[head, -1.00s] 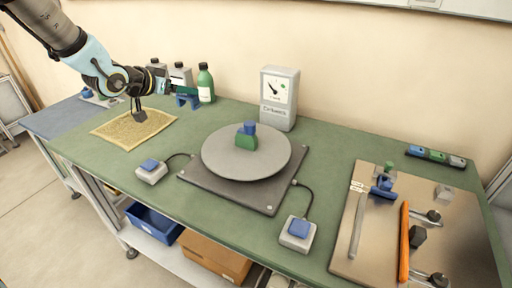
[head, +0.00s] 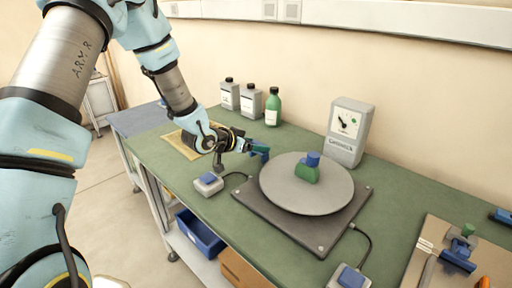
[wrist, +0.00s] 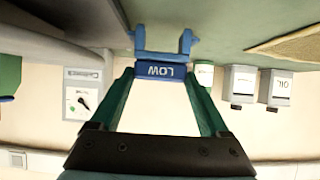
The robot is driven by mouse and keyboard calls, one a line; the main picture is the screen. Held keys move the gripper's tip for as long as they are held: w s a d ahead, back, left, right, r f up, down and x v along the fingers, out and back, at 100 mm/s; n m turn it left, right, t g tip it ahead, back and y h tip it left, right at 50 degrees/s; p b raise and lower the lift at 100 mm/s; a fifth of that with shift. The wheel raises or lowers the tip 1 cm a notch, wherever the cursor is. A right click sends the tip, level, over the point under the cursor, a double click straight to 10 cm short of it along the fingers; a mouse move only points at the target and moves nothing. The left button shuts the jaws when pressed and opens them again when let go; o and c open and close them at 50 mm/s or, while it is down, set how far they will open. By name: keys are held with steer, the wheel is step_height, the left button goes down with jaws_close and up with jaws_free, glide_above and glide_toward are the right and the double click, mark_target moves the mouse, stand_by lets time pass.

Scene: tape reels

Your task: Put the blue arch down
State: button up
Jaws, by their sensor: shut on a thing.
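The blue arch (head: 263,152) is at the tips of my gripper (head: 254,147), left of the round grey turntable (head: 280,193). In the wrist view, which is upside down, the blue arch (wrist: 161,71) lies between the two green fingers (wrist: 160,88). Its face bears the word LOW and its two legs point toward the green table. My gripper is shut on it. I cannot tell whether the legs touch the table.
A green block (head: 307,174) with a blue piece (head: 313,160) on top stands on the turntable. A dial box (head: 346,130), a green bottle (head: 273,106) and two grey bottles stand behind. A blue-buttoned switch (head: 209,183) is in front.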

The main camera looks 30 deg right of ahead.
steer(key=shift+f, duration=0.65)
steer(key=shift+f, duration=0.2)
steer(key=o, duration=1.3)
steer(key=shift+c, duration=0.2)
steer(key=shift+r, duration=0.15)
steer(key=shift+a+r, duration=0.1)
steer(key=shift+a, duration=0.05)
steer(key=b+v, duration=0.2)
steer(key=v, duration=0.9)
steer(key=shift+a+r, duration=0.2)
steer(key=shift+a, duration=0.15)
